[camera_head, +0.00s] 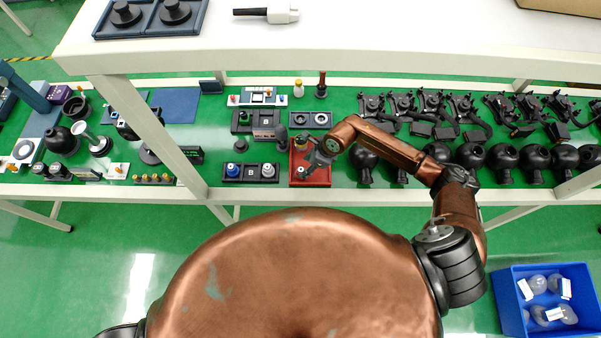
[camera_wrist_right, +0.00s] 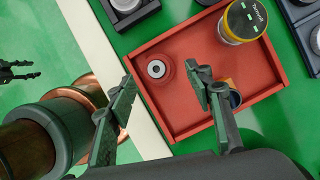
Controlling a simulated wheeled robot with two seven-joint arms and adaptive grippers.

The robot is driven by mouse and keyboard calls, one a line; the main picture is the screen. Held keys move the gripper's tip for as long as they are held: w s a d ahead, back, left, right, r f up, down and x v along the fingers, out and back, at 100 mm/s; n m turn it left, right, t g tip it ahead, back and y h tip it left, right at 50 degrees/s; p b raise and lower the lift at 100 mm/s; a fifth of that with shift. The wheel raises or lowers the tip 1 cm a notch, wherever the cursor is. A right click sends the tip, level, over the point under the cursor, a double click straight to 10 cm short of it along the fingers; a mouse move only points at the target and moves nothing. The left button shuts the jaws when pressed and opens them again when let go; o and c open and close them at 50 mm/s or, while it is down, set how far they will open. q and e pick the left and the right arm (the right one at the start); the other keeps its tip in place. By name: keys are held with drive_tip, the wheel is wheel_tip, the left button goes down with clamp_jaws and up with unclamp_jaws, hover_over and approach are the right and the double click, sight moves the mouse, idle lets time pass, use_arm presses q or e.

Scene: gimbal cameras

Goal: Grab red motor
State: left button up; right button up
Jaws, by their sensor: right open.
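The red motor (camera_wrist_right: 161,75), a small round red piece with a pale ring and dark centre, stands upright in a red tray (camera_wrist_right: 187,47) in the right wrist view. The red tray (camera_head: 322,183) shows in the head view on the green table, under my right gripper (camera_head: 304,171). My right gripper (camera_wrist_right: 164,80) is open and empty, its two fingers on either side of the motor in the picture. I cannot tell how far above it the fingertips are. My left gripper is not identifiable.
A yellow and silver cylinder (camera_wrist_right: 243,22) stands in the tray's far corner. An orange and blue ring-like part (camera_wrist_right: 234,93) lies behind my right finger. Left of the tray in the head view is a dark holder (camera_head: 250,179); several black parts (camera_head: 471,155) stand to the right.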

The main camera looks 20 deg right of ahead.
sight(302, 169)
drive_tip(key=x, duration=0.4)
drive_tip(key=shift+a+f+p, duration=0.15)
drive_tip(key=shift+a+p, duration=0.05)
drive_tip(key=shift+p, duration=0.2)
drive_tip(key=c, duration=1.1)
